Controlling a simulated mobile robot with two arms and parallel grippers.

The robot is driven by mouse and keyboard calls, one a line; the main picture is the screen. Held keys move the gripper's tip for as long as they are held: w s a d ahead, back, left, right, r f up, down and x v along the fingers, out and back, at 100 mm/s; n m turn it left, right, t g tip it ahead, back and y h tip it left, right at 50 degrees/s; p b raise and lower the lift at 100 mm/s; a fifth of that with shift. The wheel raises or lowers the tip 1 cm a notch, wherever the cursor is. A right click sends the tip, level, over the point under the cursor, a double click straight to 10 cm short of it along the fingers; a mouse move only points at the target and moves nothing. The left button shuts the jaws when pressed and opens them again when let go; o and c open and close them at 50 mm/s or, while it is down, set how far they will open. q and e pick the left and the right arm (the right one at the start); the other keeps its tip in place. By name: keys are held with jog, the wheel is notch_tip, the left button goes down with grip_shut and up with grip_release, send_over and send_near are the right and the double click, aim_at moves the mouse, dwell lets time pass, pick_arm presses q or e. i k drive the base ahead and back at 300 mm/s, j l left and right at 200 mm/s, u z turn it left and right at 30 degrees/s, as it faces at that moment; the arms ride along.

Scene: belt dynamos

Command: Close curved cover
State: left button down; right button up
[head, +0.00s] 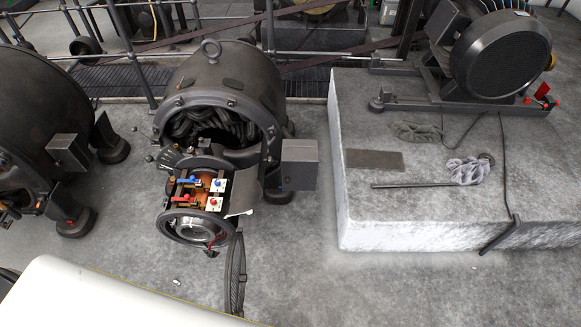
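A dark, round-bodied dynamo (245,80) stands left of centre in the head view, with its front open. Coils show inside its upper opening. Red, blue and white terminals (200,190) sit exposed on its front end. A curved grey panel (246,190) stands swung out at the right of these terminals, apart from the opening. A dark, narrow, rounded cover (235,274) stands edge-on below the front end, also swung out. I cannot tell for certain which of the two is the curved cover. Neither of my grippers is in view.
A pale stone plinth (395,235) at right bears a smaller machine (500,55), a rod (410,185), cloths and a cable. Another dark dynamo (40,95) stands at far left. Railings (140,50) run behind. The grey floor between dynamo and plinth is clear.

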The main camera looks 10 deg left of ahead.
aim_at(247, 191)
jog(key=i+l+u, duration=0.1)
jog(key=i+u, duration=0.15)
jog(key=u, duration=0.2)
jog(key=i+l+u, duration=0.2)
jog(key=u, duration=0.25)
jog(key=l+u, duration=0.15)
jog(key=l, duration=0.75)
